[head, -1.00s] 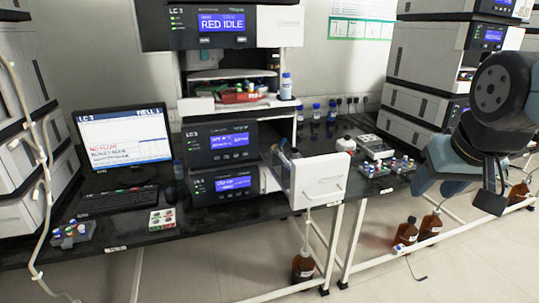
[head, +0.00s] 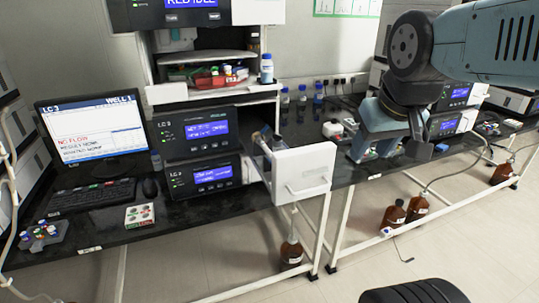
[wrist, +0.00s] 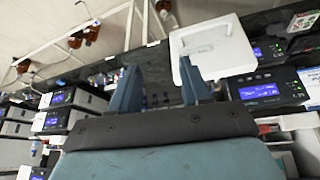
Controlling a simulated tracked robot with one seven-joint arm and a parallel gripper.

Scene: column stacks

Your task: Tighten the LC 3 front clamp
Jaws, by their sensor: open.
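The LC 3 stack stands left of centre in the head view, with an LC 3 module (head: 205,130) above a lower module (head: 203,176). An open drawer with a white front panel (head: 303,172) sticks out at the lower module's right. A clear vessel shows inside the drawer; I cannot make out the front clamp. My gripper (head: 374,140) is open and empty, above the bench to the right of the drawer. In the wrist view, its two blue fingers (wrist: 160,88) are spread apart, and the right finger overlaps the white panel (wrist: 222,42) in the picture.
The monitor (head: 92,128) reads LC 3 and NO FLOW. A keyboard (head: 88,195), a mouse and a small tray of coloured pieces (head: 139,214) lie on the black bench. Brown bottles (head: 393,215) stand on the floor. A blue-capped bottle (head: 266,70) stands on the stack's shelf.

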